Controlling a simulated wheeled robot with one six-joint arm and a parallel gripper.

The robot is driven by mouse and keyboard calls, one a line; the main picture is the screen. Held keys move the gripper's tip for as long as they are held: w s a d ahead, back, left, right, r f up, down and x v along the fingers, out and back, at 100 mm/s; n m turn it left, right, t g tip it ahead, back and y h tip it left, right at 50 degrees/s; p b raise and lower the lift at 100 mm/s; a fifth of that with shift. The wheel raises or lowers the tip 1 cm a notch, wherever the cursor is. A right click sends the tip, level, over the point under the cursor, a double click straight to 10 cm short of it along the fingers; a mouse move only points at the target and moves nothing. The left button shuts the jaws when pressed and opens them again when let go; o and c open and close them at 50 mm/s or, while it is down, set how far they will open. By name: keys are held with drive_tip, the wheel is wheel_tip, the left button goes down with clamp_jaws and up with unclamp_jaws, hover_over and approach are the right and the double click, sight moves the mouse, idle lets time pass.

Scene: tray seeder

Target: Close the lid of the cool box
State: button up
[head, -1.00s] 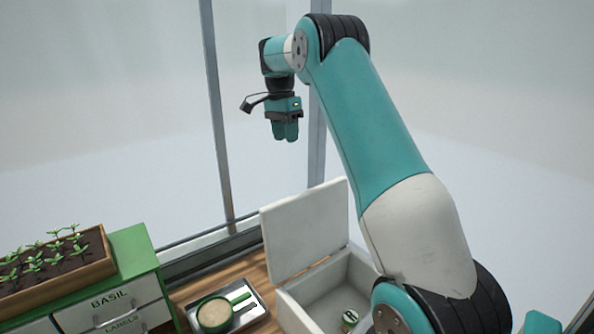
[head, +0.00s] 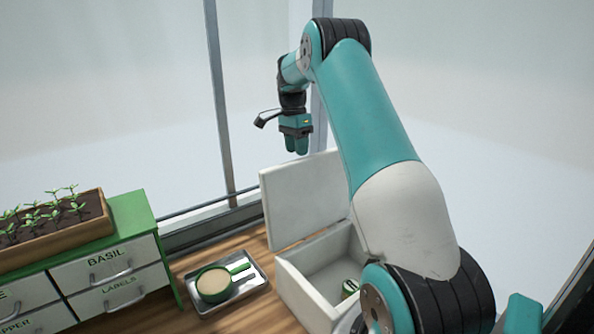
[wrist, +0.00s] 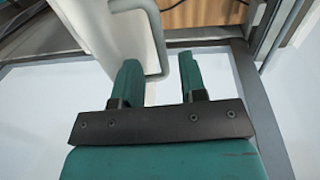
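The cool box (head: 300,286) is a white open box on the wooden bench, partly hidden behind my arm. Its white lid (head: 303,200) stands up, open, at the back of the box. A small jar (head: 349,288) with a green label is inside the box. My gripper (head: 297,152) hangs pointing down just above the lid's top edge in the head view. In the wrist view my gripper (wrist: 160,85) has its two fingers apart with nothing held between them.
A metal tray (head: 255,283) holding a green-rimmed sieve (head: 214,284) lies left of the box. A green drawer cabinet (head: 125,220) with a seedling planter (head: 95,222) on top stands farther left. Window posts (head: 218,110) rise behind the bench.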

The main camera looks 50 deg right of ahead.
drive_tip(key=shift+s+f+b, duration=0.2)
drive_tip(key=shift+f+b, duration=0.6)
drive_tip(key=shift+f, duration=0.65)
clamp_jaws()
